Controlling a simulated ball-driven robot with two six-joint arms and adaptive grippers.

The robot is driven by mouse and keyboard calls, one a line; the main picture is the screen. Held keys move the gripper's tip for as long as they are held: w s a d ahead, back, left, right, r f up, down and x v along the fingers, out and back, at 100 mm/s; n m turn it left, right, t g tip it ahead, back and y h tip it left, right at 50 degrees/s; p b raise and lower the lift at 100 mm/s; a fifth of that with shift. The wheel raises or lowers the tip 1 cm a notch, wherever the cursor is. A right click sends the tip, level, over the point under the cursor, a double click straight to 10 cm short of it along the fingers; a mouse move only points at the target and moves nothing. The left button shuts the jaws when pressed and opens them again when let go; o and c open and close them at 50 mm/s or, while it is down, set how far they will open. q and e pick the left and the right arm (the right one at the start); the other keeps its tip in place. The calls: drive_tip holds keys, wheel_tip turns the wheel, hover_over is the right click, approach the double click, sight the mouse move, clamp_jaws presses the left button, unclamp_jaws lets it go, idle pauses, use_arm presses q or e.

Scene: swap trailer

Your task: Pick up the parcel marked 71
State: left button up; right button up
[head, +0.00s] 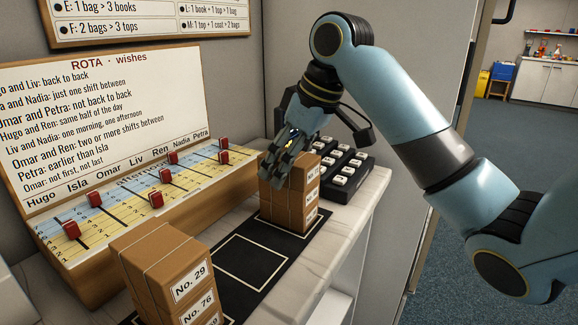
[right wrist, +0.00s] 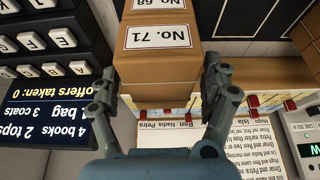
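The parcel marked 71 (right wrist: 158,58) is a brown box with a white "No. 71" label, large in the right wrist view. It is in the stack of brown boxes (head: 294,213) at the far end of the black mat in the head view. My right gripper (head: 278,178) is over the top of this stack. In the right wrist view its two fingers (right wrist: 160,84) are spread, one on each side of the parcel. They are very close to its sides; whether they touch is unclear. My left gripper is not in view.
A box marked No. 68 (right wrist: 157,5) adjoins the parcel. A nearer stack with labels 29 and 76 (head: 160,265) stands at the front. The black mat (head: 222,293) has an empty outlined square between the stacks. A keypad (head: 345,178) and a sloped rota board (head: 100,245) flank the stack.

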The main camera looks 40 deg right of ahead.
drive_tip(key=c, duration=1.1)
drive_tip(key=shift+c, duration=0.2)
drive_tip(key=shift+r+b, duration=0.15)
drive_tip(key=shift+b, duration=0.55)
wheel_tip(320, 180, up, 5)
drive_tip(key=shift+p, duration=0.85)
drive_tip(key=s+d+r+p, duration=0.1)
drive_tip(key=s+d+r, duration=0.1)
drive_tip(key=s, duration=0.3)
drive_tip(key=s+d+r+p, duration=0.1)
drive_tip(key=s+d+r, duration=0.1)
drive_tip(key=s+r, duration=0.2)
drive_tip(key=shift+s+d, duration=0.15)
drive_tip(key=shift+s, duration=0.75)
